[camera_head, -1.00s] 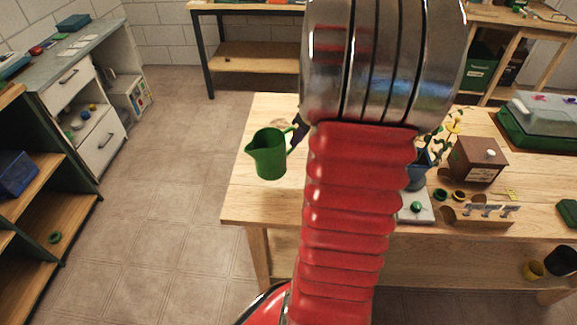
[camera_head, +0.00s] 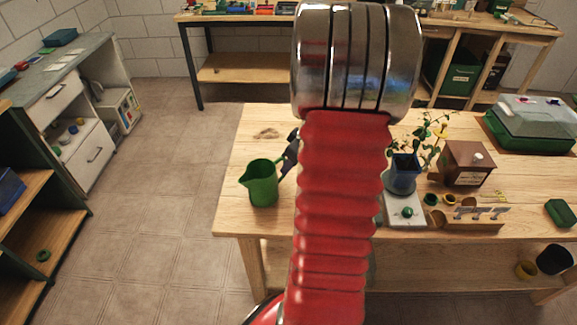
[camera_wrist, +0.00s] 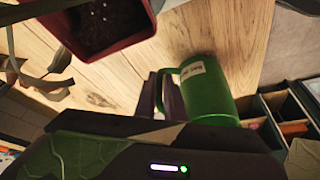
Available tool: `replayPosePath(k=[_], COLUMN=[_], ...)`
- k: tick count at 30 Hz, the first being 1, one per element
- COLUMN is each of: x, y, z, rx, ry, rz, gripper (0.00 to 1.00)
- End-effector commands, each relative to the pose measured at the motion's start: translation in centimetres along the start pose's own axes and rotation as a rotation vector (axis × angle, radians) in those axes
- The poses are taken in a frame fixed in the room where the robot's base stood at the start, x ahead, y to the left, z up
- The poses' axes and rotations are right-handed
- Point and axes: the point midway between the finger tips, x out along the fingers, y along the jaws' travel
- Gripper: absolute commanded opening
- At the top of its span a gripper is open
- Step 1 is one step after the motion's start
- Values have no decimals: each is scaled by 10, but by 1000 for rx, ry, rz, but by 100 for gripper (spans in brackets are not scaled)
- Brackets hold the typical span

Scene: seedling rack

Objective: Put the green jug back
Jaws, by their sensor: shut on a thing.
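The green jug (camera_head: 262,183) is upright near the left end of the wooden table in the head view, its spout to the left. I cannot tell whether its base touches the table. My gripper (camera_head: 291,155) is at its right side, mostly hidden behind my arm. In the wrist view, the dark fingers of my gripper (camera_wrist: 165,97) are shut on the handle of the green jug (camera_wrist: 207,95). The jug has a pale label near its rim.
The wooden table (camera_head: 240,200) also holds a blue plant pot (camera_head: 403,170), a white scale (camera_head: 403,212) and a brown box (camera_head: 467,163). The wrist view shows a reddish pot of soil (camera_wrist: 128,38) near the jug. A dark mark (camera_head: 267,133) lies on bare wood behind the jug.

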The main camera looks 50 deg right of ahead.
Motion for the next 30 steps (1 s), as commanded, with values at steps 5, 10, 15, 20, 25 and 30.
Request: replayPosePath(k=[5,10,15,20,25,30], x=[2,3,4,4,4,2], y=[0,0,0,0,0,0], z=[1,1,1,1,1,0], rx=[-1,-1,-1,-2,-2,-2], ry=[1,1,1,1,1,1], rz=[1,1,0,0,0,1], gripper=[0,0,16,28,28,28])
